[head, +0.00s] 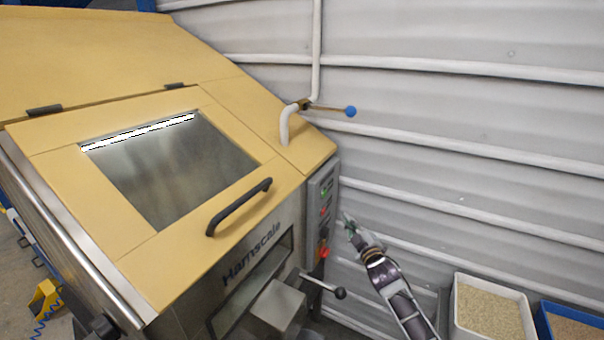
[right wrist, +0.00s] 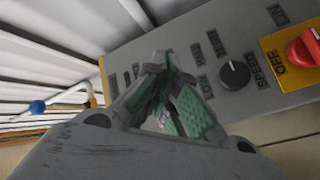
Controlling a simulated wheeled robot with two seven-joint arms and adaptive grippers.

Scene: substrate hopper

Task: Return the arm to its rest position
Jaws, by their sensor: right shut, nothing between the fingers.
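My right gripper (head: 348,222) is at the right of the hopper, close to its grey control panel (head: 322,210). In the right wrist view the gripper (right wrist: 168,65) shows green pads with the tips together and nothing held. The panel (right wrist: 225,60) fills the space behind the fingers, with a black knob (right wrist: 234,75) and a red switch (right wrist: 304,48) on a yellow plate to the right. Whether the fingertips touch the panel I cannot tell. The part of the panel behind the fingers is hidden. My left gripper is not in view.
The yellow hopper (head: 240,105) has a closed windowed lid with a black handle (head: 239,207). A lever with a black ball (head: 340,293) sticks out below the panel. A blue-knobbed valve lever (head: 350,112) is near the wall. Granule bins (head: 455,310) (head: 541,320) stand at lower right.

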